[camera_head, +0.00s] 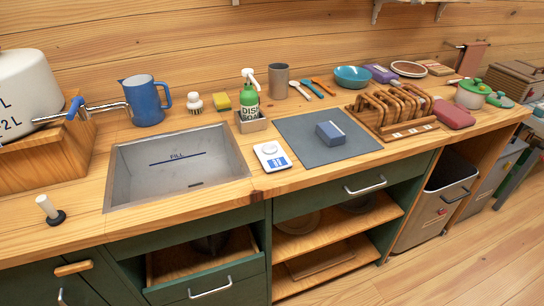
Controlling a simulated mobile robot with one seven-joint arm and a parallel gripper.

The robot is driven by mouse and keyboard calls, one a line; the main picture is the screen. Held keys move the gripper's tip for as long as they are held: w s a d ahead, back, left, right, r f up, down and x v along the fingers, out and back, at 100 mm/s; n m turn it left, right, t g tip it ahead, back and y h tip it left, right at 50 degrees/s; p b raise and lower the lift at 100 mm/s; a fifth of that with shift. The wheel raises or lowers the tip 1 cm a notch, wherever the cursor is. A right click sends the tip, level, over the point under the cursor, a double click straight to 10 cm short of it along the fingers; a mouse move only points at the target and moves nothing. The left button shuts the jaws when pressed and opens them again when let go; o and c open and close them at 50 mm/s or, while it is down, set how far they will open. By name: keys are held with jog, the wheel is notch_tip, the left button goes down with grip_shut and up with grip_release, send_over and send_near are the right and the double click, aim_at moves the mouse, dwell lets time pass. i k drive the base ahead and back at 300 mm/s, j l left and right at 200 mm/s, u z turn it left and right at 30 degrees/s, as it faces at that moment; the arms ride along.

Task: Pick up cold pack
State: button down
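No thing in view is plainly labelled as a cold pack. A small dark blue block with a lighter top (330,133) lies on the grey mat (296,133) right of the sink; it could be the cold pack, but I cannot tell. A flat white item with a blue label and a round white top (272,156) lies between the sink and the mat. A purple soft-looking item (381,73) lies at the back by the wall. A rounded dark red item (453,114) lies at the right. My gripper is not in view.
The sink (122,182) is empty. A wooden rack (420,132) stands right of the mat. Open shelves (340,228) and a grey bin (432,210) are below.

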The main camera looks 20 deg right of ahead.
aim_at(279, 161)
jog(key=i+l+u, duration=0.15)
jog(key=l, duration=0.15)
jog(key=i+l+u, duration=0.15)
jog(key=l, duration=0.2)
jog(key=i+l+u, duration=0.15)
jog(key=l, duration=0.2)
jog(key=l+u, duration=0.15)
jog(key=l, duration=0.2)
jog(key=i, duration=0.05)
